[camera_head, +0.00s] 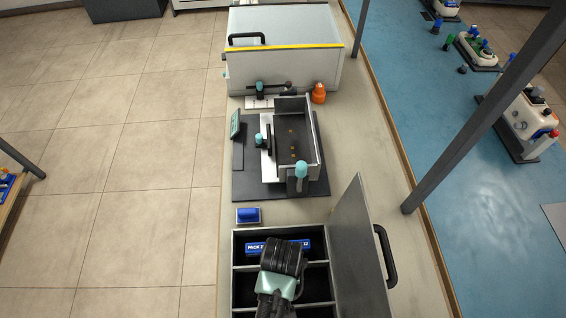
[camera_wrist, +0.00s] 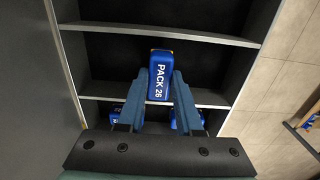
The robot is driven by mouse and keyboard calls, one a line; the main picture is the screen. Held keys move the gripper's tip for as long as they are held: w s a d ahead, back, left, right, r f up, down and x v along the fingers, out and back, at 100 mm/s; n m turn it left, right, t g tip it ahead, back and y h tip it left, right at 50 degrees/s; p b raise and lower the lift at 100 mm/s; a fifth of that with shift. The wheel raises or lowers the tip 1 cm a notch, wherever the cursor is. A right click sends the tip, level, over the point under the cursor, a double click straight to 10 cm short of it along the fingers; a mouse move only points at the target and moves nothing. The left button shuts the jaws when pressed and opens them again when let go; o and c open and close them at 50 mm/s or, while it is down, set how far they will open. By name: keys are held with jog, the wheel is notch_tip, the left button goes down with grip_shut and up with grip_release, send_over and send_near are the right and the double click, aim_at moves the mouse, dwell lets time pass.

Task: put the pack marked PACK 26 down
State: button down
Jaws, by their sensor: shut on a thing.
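The pack marked PACK 26 (camera_wrist: 160,78) is blue with white lettering and is held between the two fingers of my gripper (camera_wrist: 160,90) in the wrist view. My gripper (camera_head: 276,290) hides it in the head view. It is over a dark compartmented box (camera_head: 238,275), in front of a middle compartment that looks empty around it. I cannot tell whether it touches the compartment floor. In the far compartment lie two other blue packs, the left one lettered PACK 2 (camera_head: 256,247) with the rest hidden, the right one (camera_head: 305,243) ending in 32.
The box's grey lid (camera_head: 358,245) stands open on the right, with a black handle (camera_head: 386,256). A small blue block (camera_head: 248,215) lies just beyond the box. Farther back are a grey fixture tray (camera_head: 315,145), an orange item (camera_head: 319,93) and a clear-fronted bin (camera_head: 300,70).

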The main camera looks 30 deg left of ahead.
jog(key=shift+f, duration=1)
jog(key=shift+f, duration=0.1)
jog(key=c, duration=0.6)
grip_release()
notch_tip(320, 180, up, 12)
jog(key=shift+r, duration=0.1)
